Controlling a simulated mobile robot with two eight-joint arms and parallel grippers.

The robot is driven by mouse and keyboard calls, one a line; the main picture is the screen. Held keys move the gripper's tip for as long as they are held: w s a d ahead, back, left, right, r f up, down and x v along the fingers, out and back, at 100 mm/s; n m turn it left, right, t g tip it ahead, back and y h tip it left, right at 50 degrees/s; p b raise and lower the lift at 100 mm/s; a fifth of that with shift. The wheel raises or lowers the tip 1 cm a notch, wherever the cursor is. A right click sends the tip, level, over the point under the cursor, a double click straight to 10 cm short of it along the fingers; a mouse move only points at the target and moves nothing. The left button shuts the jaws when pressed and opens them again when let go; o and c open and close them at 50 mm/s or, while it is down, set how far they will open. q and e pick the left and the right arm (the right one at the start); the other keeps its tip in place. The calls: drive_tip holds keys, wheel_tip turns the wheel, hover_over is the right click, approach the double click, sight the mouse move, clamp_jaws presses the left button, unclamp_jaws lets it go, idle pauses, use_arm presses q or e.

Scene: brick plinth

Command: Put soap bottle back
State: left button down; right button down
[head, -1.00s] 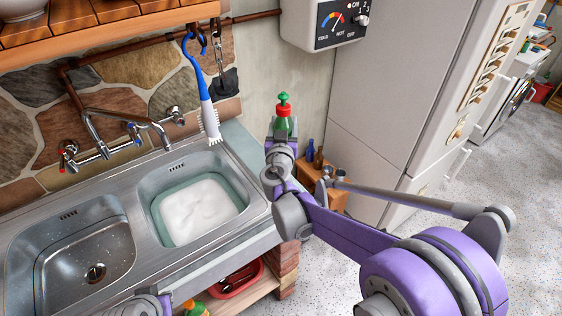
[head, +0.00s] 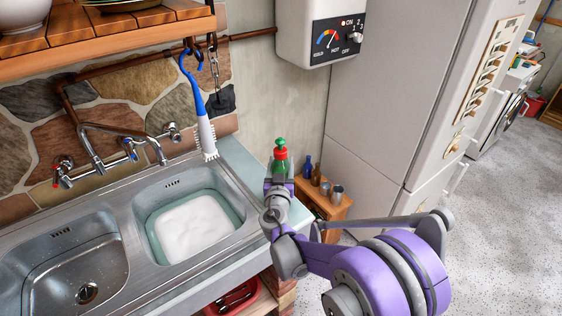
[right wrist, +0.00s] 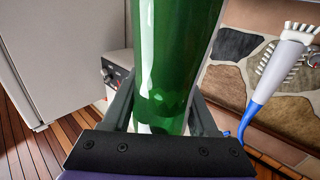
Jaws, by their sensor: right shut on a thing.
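The green soap bottle (head: 280,163) has a red collar and a green cap. It is upright in my right gripper (head: 279,182), near the right end of the sink counter. In the right wrist view the green bottle (right wrist: 172,60) fills the middle, between the two fingers of my right gripper (right wrist: 165,115), which are shut on it. The bottle's lower part is hidden by the gripper in the head view. My left gripper is not in view.
A steel double sink (head: 120,212) holds a tub of white suds (head: 195,228) in its right basin. A blue-and-white brush (head: 203,120) hangs above. A small wooden shelf (head: 328,206) with bottles and cups stands by the fridge (head: 395,90). A red basin (head: 232,298) sits under the counter.

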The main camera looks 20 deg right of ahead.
drive_tip(key=shift+w+f, duration=0.1)
drive_tip(key=shift+c, duration=0.8)
unclamp_jaws()
drive_tip(key=v, duration=1.2)
drive_tip(key=s+d+f+g, duration=0.5)
drive_tip(key=s+d+g, duration=0.35)
drive_tip(key=s, duration=0.35)
drive_tip(key=s+a+f+n+g+y, duration=0.1)
drive_tip(key=s+a+f+y, duration=0.1)
drive_tip(key=s, duration=0.4)
drive_tip(key=s+a+f+n+g+y, duration=0.2)
drive_tip(key=s+a+y, duration=0.1)
drive_tip(key=s, duration=0.3)
drive_tip(key=shift+s+a+n+y+b, duration=0.3)
drive_tip(key=shift+s+a+y+b, duration=0.05)
drive_tip(key=shift+s+y+b, duration=0.05)
